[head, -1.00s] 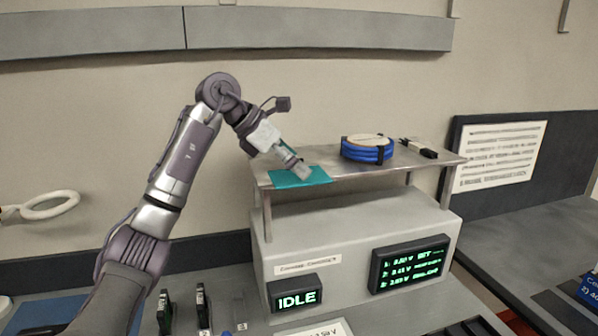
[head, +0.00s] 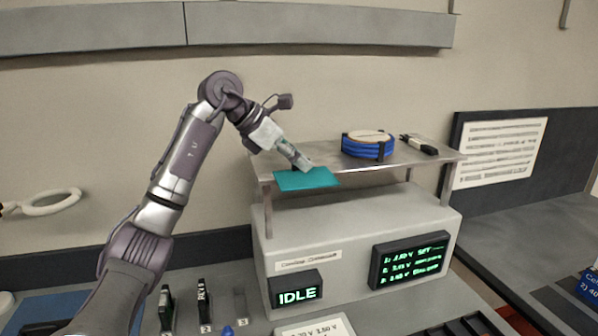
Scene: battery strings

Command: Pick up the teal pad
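The teal pad (head: 306,180) is a thin flat sheet at the left end of the metal shelf (head: 396,172). Its near edge reaches past the shelf's front edge. My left gripper (head: 304,167) comes from the upper left and points down at the pad. Its fingers look closed together, and their tips overlap the pad's far edge in this view. A grip on the pad is not visible; whether the tips touch it or hang just above it is hard to tell. My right gripper is not in view.
A blue cable coil (head: 367,146) and a small black item (head: 420,145) stand farther right on the shelf. Below the shelf is a grey unit with an IDLE display (head: 296,291) and a green-text display (head: 409,261). Small black modules (head: 166,308) stand at lower left.

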